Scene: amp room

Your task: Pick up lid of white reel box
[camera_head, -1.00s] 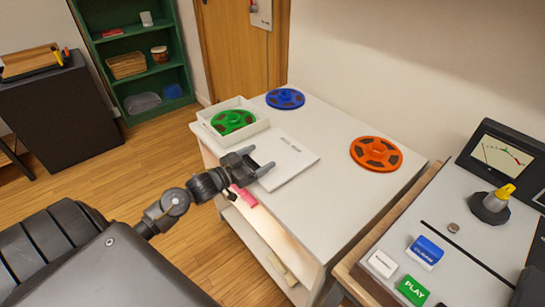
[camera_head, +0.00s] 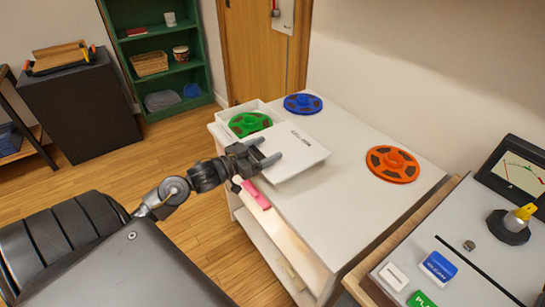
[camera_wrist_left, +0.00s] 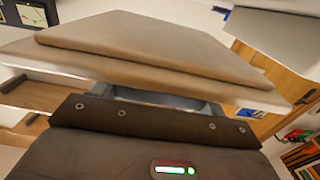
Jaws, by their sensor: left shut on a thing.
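The white lid (camera_head: 305,152) with small dark lettering is in the grip of my left gripper (camera_head: 269,154), which is shut on its near left edge. The lid looks raised a little off the white tabletop, and its far left edge overlaps the white reel box (camera_head: 227,114) in the picture. The open box holds a green reel (camera_head: 249,124). In the left wrist view the lid (camera_wrist_left: 150,45) fills the area just ahead of the gripper and hides most of the table. My right gripper is not in view.
A blue reel (camera_head: 303,104) and an orange reel (camera_head: 392,164) lie on the white table (camera_head: 350,210). A pink object (camera_head: 257,195) is at the table's near side, below the top. A control console (camera_head: 450,270) stands at the right.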

